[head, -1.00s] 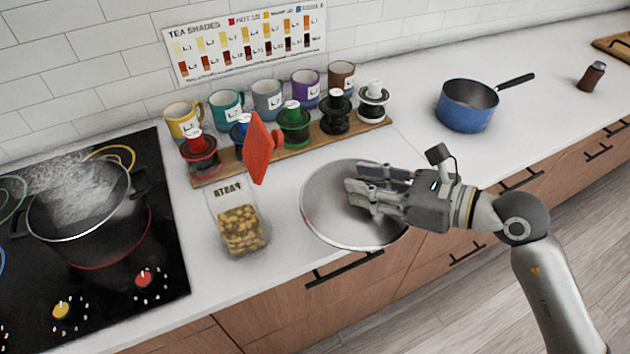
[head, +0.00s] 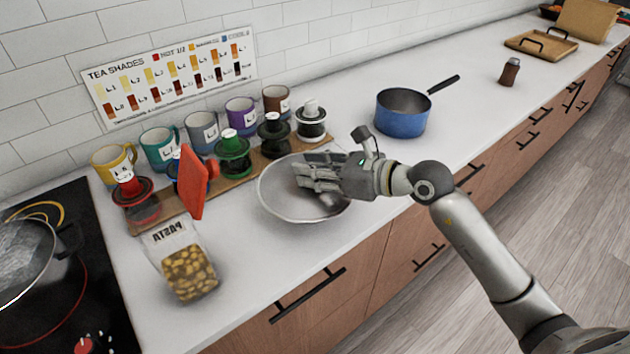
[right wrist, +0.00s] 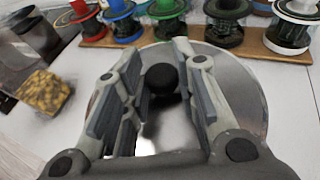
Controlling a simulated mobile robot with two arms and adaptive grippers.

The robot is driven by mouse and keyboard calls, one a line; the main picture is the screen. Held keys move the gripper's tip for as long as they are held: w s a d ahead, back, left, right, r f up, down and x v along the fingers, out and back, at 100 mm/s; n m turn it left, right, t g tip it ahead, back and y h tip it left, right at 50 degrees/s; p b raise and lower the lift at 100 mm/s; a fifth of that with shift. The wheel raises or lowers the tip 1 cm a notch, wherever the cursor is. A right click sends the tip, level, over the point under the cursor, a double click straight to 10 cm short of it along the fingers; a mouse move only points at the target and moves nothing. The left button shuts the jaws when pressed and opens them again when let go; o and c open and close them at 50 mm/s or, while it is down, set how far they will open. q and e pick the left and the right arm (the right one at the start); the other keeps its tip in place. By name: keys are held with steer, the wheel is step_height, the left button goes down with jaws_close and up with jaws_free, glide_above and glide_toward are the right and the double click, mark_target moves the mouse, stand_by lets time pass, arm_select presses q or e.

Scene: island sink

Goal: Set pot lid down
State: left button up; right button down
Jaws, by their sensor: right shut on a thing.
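The round metallic pot lid (head: 275,200) is over the white counter in front of the wooden rack, and it also shows in the right wrist view (right wrist: 243,90). My right gripper (head: 303,175) is shut on the lid. In the right wrist view, its two fingers (right wrist: 158,58) are on either side of the black knob (right wrist: 161,79). I cannot tell whether the lid's rim touches the counter. The steaming pot (head: 30,262) on the black cooktop is cut off by the left edge. My left gripper is not in view.
A pasta bag (head: 188,268) and an upright red flat object (head: 192,182) are left of the lid. A blue saucepan (head: 402,122) stands to the right. Counter right of the saucepan is mostly clear.

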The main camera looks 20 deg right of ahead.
steer(key=shift+w+d+f, duration=0.3)
steer(key=shift+w+f, duration=0.15)
steer(key=shift+f, duration=0.15)
steer(key=shift+w+d+f, duration=0.25)
steer(key=shift+w+f, duration=0.15)
steer(key=shift+f, duration=0.2)
steer(key=shift+w+d+f, duration=0.25)
steer(key=shift+w+f, duration=0.05)
steer(key=shift+f, duration=0.15)
step_height(320, 180, down, 2)
steer(key=shift+w+f, duration=0.1)
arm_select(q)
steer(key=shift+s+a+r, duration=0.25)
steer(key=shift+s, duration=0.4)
arm_select(e)
steer(key=shift+f, duration=0.55)
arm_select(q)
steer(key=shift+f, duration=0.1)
arm_select(e)
steer(key=shift+f, duration=0.1)
steer(key=c, duration=1.1)
jaws_free()
steer(key=shift+c, duration=0.2)
